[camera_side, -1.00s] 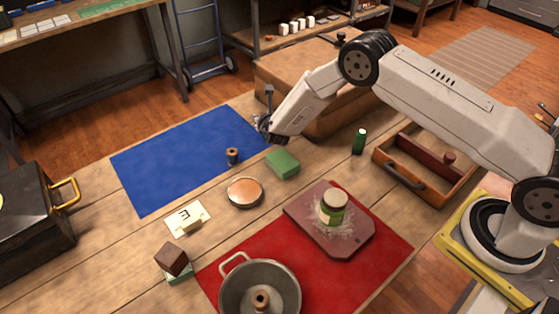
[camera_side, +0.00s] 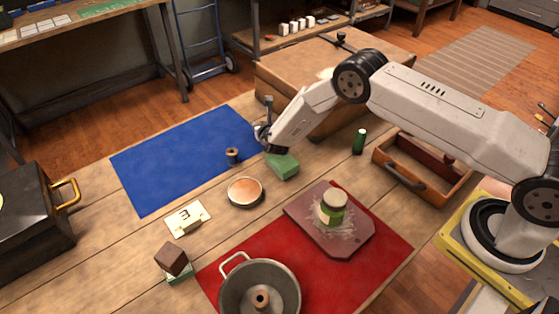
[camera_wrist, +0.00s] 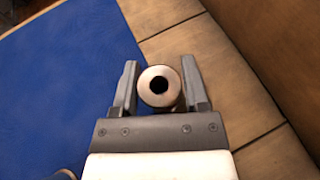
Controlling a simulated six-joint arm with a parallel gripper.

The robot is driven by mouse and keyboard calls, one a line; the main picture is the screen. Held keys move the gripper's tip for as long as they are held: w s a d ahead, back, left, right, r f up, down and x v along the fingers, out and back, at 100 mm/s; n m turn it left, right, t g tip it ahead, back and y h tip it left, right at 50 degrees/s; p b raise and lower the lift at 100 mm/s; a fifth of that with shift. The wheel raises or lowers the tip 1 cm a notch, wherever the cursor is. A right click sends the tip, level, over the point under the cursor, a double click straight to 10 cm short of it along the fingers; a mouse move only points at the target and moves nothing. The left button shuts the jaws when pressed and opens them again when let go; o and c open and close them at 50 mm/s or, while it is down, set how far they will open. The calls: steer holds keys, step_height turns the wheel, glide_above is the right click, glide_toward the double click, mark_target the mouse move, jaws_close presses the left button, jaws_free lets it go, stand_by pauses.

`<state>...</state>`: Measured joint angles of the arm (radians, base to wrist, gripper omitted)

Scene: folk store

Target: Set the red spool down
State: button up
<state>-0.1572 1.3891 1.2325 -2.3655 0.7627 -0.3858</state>
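In the wrist view, a spool (camera_wrist: 148,97) with a dull pinkish-brown rim and a dark centre hole sits end-on between the two fingers of my gripper (camera_wrist: 159,64). The fingers look closed against its sides. Its red colour does not show clearly, and its lower end is hidden. In the side view, my gripper (camera_side: 262,135) is low by the right edge of the blue mat (camera_side: 180,160). The held spool cannot be made out there.
Another spool (camera_side: 232,156) stands on the mat just left of my gripper. A large wooden box (camera_side: 290,85) stands behind. A third spool (camera_side: 261,299) is in the pot (camera_side: 290,285). The mat's left part is clear.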

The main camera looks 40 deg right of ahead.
steer(key=shift+o, duration=1.1)
steer(key=shift+s+r, duration=0.1)
steer(key=shift+r, duration=0.05)
steer(key=shift+v, duration=5.95)
steer(key=shift+d+r, duration=0.1)
